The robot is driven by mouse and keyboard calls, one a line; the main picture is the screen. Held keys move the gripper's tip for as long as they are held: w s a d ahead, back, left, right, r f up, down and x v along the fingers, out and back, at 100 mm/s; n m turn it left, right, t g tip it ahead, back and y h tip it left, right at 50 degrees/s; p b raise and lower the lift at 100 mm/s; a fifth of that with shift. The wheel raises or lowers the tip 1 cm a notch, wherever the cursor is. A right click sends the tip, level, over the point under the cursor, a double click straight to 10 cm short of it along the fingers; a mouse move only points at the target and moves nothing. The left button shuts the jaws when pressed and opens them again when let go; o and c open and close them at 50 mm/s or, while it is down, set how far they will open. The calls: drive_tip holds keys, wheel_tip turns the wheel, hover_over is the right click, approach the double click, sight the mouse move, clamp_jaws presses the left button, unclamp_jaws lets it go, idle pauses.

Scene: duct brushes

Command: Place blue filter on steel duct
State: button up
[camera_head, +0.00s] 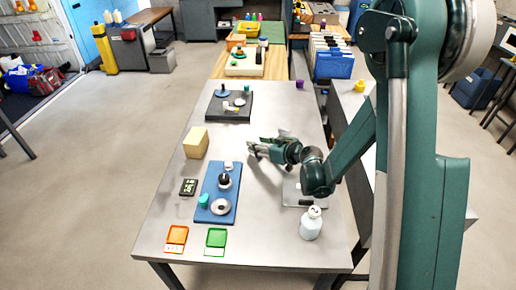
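My gripper (255,149) is above the middle of the steel table, to the right of the tan block. Its fingers look spread, with nothing visible between them. No piece is clearly identifiable as the blue filter; a small blue disc with a dark post (222,92) sits on the black board at the far end. No piece is clearly the steel duct; a pale metallic ring (220,207) lies on the blue board, nearer than my gripper. A black-and-white round piece (225,181) and a teal cylinder (204,201) are also on that board.
The blue board (215,218) and tan block (196,143) stand left of my gripper. Orange (177,236) and green (216,238) trays lie at the near edge. A white bottle (311,224) stands near right. The black board (214,113) is farther back. Table between boards is mostly clear.

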idle(0.3)
drive_tip(key=c, duration=1)
drive_tip(key=shift+r, duration=0.1)
drive_tip(key=shift+r+p, duration=1.45)
drive_tip(key=shift+r, duration=3.5)
drive_tip(key=shift+d, duration=0.1)
drive_tip(key=d+r+m+t+h, duration=0.2)
drive_tip(key=d+m+h, duration=0.3)
drive_tip(key=d, duration=2.1)
drive_tip(key=shift+s+d+r+m+t+h, duration=0.3)
drive_tip(key=shift+d+r+t, duration=0.1)
drive_tip(key=shift+t, duration=0.2)
